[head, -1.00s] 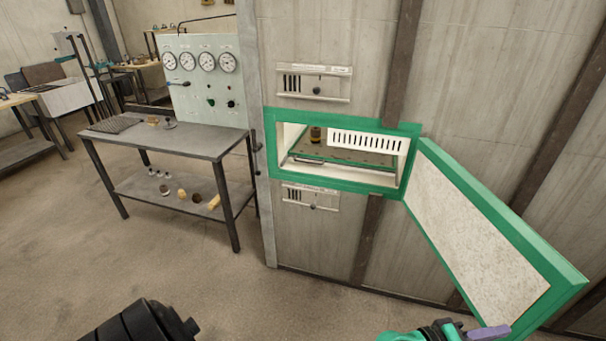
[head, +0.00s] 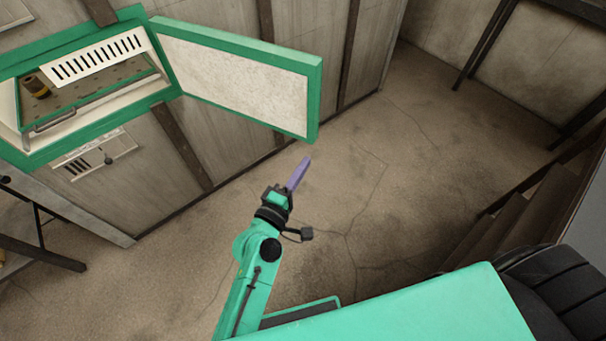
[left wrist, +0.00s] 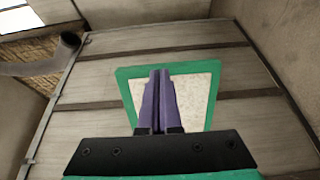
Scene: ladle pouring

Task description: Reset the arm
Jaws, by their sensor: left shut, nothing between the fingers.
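My left gripper (head: 298,175) has purple fingers and shows in the middle of the head view, on its green arm. Its fingers are closed together and empty, over the floor, apart from the open furnace door (head: 240,78). In the left wrist view the shut fingers (left wrist: 161,75) point toward the same door panel (left wrist: 200,95), which has a green frame and a pale speckled face. The green-framed furnace opening (head: 90,120) is at the upper left of the head view. My right gripper is not in view.
A vent panel (head: 95,155) is below the opening. Wooden steps (head: 510,220) are at the right. The cracked concrete floor (head: 350,170) between is clear.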

